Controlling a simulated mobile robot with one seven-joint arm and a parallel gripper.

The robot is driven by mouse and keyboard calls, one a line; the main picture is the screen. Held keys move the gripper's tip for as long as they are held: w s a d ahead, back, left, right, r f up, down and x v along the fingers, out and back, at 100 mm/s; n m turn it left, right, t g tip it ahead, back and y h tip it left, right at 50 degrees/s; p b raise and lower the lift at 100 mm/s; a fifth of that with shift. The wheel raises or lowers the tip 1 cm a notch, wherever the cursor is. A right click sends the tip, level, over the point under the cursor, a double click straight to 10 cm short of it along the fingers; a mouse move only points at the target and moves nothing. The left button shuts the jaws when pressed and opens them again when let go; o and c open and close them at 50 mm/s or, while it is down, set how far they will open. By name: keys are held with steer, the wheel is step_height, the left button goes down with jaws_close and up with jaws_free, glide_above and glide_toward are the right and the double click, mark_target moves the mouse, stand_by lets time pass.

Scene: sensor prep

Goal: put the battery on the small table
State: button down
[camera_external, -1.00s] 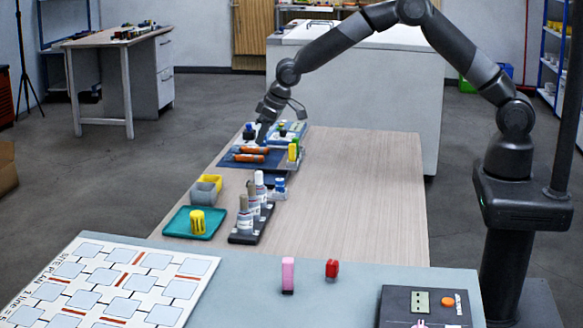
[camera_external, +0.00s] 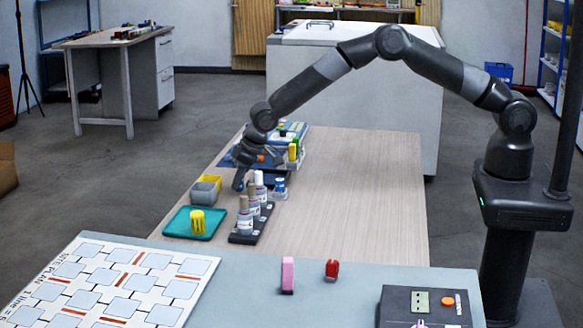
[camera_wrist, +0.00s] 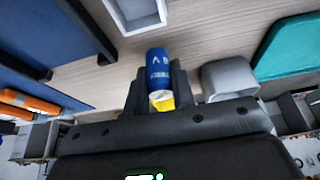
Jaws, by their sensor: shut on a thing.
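The battery (camera_wrist: 158,70) is a blue cylinder with white lettering and a pale end, seen in the wrist view between my two dark fingers. My gripper (camera_wrist: 157,88) is shut on it. In the external view my gripper (camera_external: 239,183) is low over the wooden table (camera_external: 350,190), behind the grey bin, and the battery cannot be made out there. I cannot tell from the frames whether the battery touches the table. A white desk (camera_external: 105,40) stands at the back left and a grey-blue tabletop (camera_external: 250,300) is in front; which one is the small table is unclear.
Close to my gripper are a grey bin (camera_external: 203,192), a rack of white bottles (camera_external: 243,238) and a teal tray (camera_external: 178,228) with a yellow object. A pink block (camera_external: 288,275) and a red object (camera_external: 332,269) stand on the front tabletop. The wooden table's right side is clear.

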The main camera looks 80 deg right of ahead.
steer(key=shift+f, duration=0.4)
steer(key=shift+f, duration=0.2)
steer(key=c, duration=1.2)
jaws_free()
steer(key=shift+c, duration=0.2)
steer(key=v, duration=1.2)
steer(key=shift+r, duration=0.25)
